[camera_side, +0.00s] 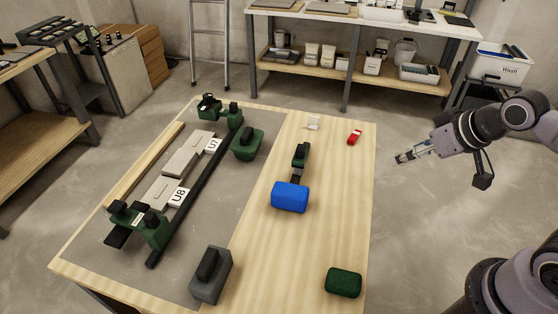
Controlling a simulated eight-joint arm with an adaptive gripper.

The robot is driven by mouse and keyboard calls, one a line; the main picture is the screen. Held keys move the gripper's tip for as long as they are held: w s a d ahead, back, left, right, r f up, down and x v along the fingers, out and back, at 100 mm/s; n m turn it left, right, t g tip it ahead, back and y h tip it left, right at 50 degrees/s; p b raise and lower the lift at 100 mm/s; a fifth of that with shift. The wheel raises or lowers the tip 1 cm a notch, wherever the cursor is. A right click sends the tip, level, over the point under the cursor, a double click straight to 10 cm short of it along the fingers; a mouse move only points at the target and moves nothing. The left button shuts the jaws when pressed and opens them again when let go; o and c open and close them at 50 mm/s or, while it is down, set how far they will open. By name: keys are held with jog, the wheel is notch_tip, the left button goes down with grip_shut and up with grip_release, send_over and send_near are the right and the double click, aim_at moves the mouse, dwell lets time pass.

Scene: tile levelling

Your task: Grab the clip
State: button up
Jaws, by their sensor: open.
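A small white piece (313,123), which looks like the clip, stands on the bare wooden part of the table (330,230) near its far edge. A small red piece (355,137), which looks like a wedge, lies to its right, apart from it. My gripper (399,159) is open and empty. It is off the table's right edge, in the air, to the right of the red piece and the white clip. The clip is too small here to make out its exact shape.
A dark green block (343,282) is at the near right, a grey handled block (211,274) at the near left. Grey tiles (182,160) with green fixtures and a dark bar fill the left side. Wood around the clip is clear.

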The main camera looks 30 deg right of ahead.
jog(key=w+r+m+g, duration=0.1)
jog(key=w+r+m, duration=0.1)
jog(key=w+r, duration=0.5)
jog(key=m+g+h, duration=0.4)
jog(key=m, duration=0.5)
send_over(314, 117)
jog(key=s+a, duration=0.2)
jog(key=a, duration=0.1)
notch_tip(314, 117, down, 14)
jog(key=shift+t, duration=0.3)
jog(key=x, duration=0.5)
jog(key=shift+a+f, duration=0.1)
jog(key=shift+f, duration=0.35)
jog(key=shift+x, duration=2.85)
jog(key=shift+s, duration=0.15)
jog(key=c, duration=0.9)
